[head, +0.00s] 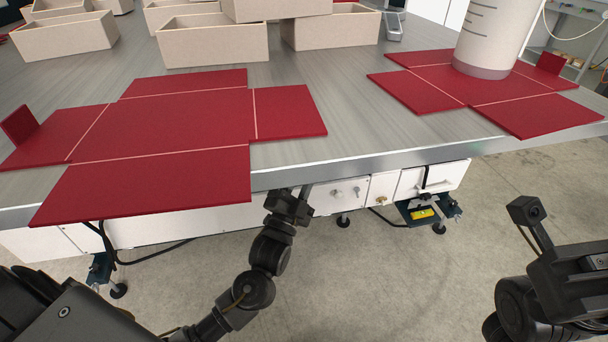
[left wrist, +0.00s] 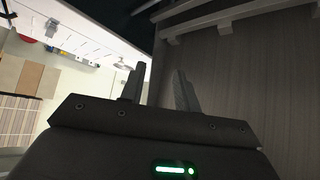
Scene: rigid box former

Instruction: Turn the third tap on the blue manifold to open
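No blue manifold and no taps can be made out in either view. My left gripper (head: 290,203) is at the front edge of the table in the head view, near the white panel below it. In the left wrist view its two fingers (left wrist: 157,92) stand apart with nothing between them. The front of my right arm is at the right edge of the head view. Its fingertips do not show.
The grey table (head: 345,110) holds flat red box blanks (head: 175,125), (head: 440,85), beige trays (head: 212,42) and a white cylinder (head: 492,35). White panels with small knobs (head: 340,193) run under its front edge. Floor in front is clear.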

